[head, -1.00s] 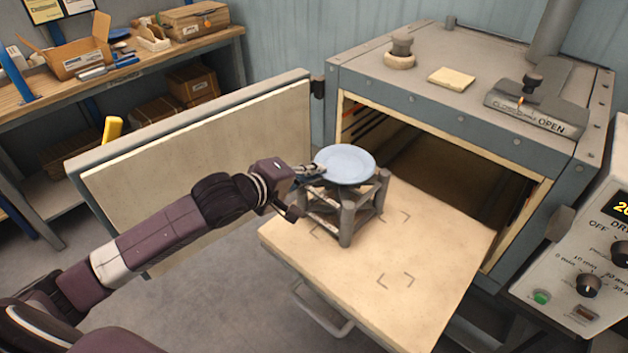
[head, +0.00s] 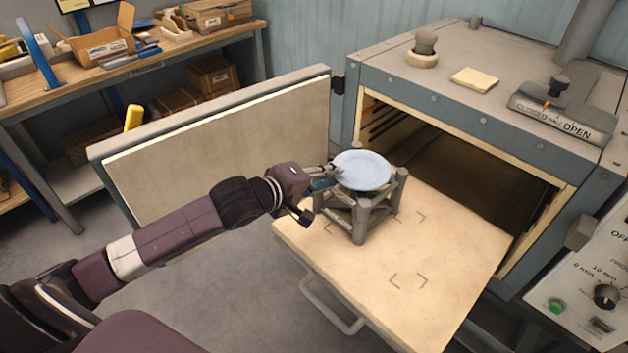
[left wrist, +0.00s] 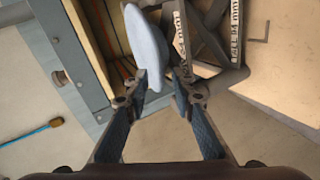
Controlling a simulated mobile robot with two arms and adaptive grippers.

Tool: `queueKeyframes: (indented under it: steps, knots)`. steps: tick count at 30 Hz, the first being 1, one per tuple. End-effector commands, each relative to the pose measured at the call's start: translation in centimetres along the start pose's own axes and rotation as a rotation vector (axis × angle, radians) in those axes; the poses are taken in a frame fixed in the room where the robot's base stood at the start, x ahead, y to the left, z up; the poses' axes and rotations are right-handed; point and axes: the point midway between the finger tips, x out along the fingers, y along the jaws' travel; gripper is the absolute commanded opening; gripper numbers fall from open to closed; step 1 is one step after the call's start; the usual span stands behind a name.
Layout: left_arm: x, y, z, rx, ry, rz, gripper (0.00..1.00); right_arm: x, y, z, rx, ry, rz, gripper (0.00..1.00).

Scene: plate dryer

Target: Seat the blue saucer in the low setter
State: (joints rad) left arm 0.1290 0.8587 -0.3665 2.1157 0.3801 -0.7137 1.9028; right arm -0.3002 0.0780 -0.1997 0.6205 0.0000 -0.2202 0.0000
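The light blue saucer (head: 362,170) lies roughly level at the top of a grey setter frame (head: 360,222) with corner posts. I cannot tell whether it rests fully on its supports. My left gripper (head: 331,176) is at the saucer's left edge. In the left wrist view, the saucer (left wrist: 147,40) shows nearly edge-on between the parted fingers of the gripper (left wrist: 160,76). Its rim is against or very near the left finger, with a gap to the right one. The setter (left wrist: 205,38) carries labels in mm. My right gripper is out of view.
The setter stands on a pale pulled-out shelf (head: 440,290) with corner marks in front of the open dryer (head: 460,110). The dryer door (head: 220,140) stands open behind my left arm. A control panel (head: 590,290) is at the right. The front part of the shelf is clear.

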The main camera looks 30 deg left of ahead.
Motion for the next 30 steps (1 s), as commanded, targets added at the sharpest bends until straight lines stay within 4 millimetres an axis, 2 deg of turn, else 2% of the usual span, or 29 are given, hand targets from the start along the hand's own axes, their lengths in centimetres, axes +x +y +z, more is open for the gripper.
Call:
queueKeyframes:
  steps: [9, 18, 24, 30]
  knots:
    - [-4.9, -0.3, 0.1, 0.002, -0.002, -0.004, 0.23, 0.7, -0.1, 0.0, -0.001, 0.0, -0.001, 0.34]
    - [-8.8, -0.2, 0.1, 0.0, -0.002, -0.004, 0.23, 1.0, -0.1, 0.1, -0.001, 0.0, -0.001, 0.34]
    - [-10.4, -0.2, 0.1, -0.002, -0.002, -0.003, 0.23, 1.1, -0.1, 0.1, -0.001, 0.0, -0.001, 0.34]
    - [-11.2, -0.1, 0.1, 0.0, -0.001, -0.002, 0.23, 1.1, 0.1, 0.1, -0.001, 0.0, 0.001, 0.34]
